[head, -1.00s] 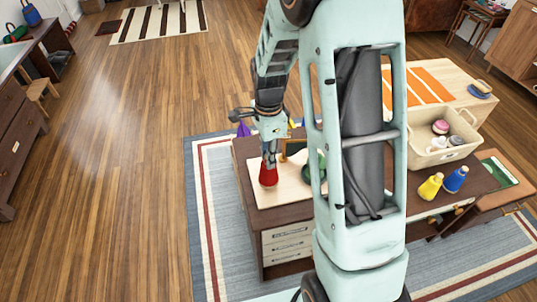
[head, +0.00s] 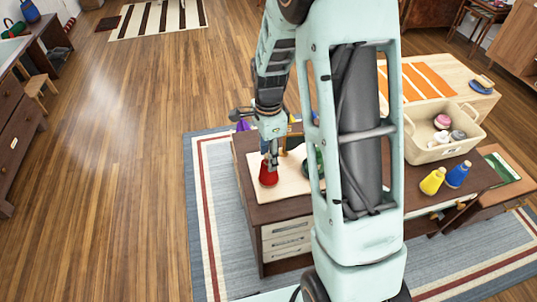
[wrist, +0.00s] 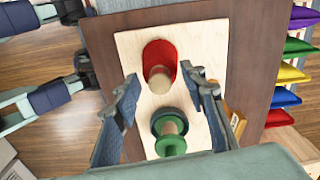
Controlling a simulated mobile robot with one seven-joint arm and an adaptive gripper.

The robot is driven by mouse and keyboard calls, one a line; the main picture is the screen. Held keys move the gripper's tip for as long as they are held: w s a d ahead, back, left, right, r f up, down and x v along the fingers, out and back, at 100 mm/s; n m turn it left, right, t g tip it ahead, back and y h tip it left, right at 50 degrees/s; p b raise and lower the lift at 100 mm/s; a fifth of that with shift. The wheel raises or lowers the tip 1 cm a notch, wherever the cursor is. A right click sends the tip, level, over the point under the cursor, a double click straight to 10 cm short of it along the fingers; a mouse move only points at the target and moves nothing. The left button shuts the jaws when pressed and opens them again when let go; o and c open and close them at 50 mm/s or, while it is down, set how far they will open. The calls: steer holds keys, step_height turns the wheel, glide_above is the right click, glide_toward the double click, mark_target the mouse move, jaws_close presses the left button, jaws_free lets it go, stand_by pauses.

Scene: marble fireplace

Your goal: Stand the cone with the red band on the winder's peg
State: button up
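My gripper (wrist: 160,84) is open, with a finger on each side and gaps to the cone. In the head view my gripper (head: 268,158) is right above the cone. A green round piece (wrist: 171,144) with a pale upright middle stands on the board nearer my palm; I cannot tell if it is the winder. My arm partly hides it.
Yellow (head: 432,181) and blue (head: 458,175) cones stand at the table's right. A cream bin (head: 430,155) with several items is behind them. Coloured cushion-like pieces (wrist: 290,73) line the right edge of the wrist view. My arm hides the table's middle.

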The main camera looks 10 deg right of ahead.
step_height(320, 180, up, 12)
stand_by(0.6)
stand_by(0.5)
